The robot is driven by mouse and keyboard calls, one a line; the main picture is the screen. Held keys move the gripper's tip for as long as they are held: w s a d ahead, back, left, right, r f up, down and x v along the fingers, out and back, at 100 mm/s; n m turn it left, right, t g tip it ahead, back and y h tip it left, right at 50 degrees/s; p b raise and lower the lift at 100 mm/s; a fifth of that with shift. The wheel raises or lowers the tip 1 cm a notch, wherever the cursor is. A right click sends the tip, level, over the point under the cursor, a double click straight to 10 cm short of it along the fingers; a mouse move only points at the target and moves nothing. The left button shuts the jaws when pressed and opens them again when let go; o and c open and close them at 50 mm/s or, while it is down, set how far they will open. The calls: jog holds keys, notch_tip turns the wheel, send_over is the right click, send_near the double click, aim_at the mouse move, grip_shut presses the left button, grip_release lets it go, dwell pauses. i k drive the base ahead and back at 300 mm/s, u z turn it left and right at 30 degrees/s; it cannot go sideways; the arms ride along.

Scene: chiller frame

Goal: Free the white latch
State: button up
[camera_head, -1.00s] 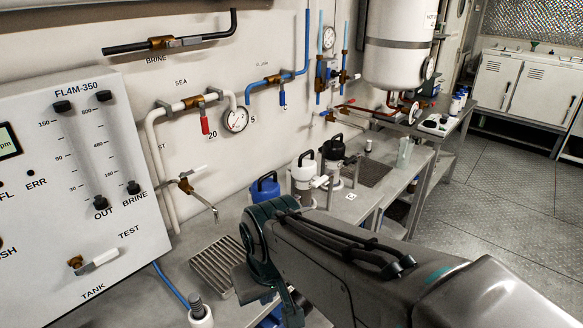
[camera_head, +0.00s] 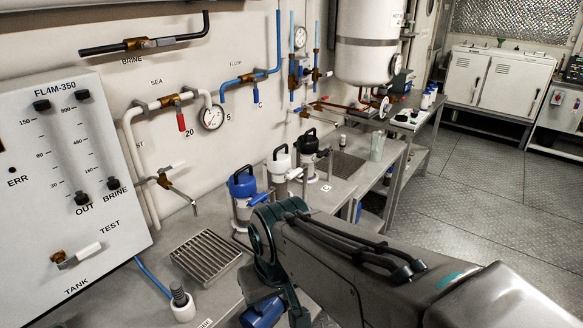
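Three canisters stand in a row on the bench against the wall, with blue, white and black lids. The white-lidded canister (camera_head: 279,160) is upright in the middle. A small white lever-like part (camera_head: 293,173) shows on its right side and may be the white latch; it is too small to tell whether it is fastened. The blue-lidded canister (camera_head: 242,185) is at its left and the black-lidded canister (camera_head: 308,142) at its right. My arm crosses the foreground at lower right, in front of the canisters and apart from the white one in the picture. My gripper's fingers are not visible.
A metal drain grate (camera_head: 206,257) lies on the bench left of my arm. A flow panel (camera_head: 75,180) stands at left, with a white-handled valve (camera_head: 78,256). Pipes and valves line the wall above. Open floor (camera_head: 480,195) lies to the right.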

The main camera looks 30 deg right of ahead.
aim_at(298, 170)
jog(key=z, duration=0.45)
jog(key=k, duration=1.05)
jog(key=z, duration=1)
jog(key=i, duration=1.95)
jog(key=u, duration=1.35)
jog(key=i, duration=0.4)
jog(key=u, duration=0.35)
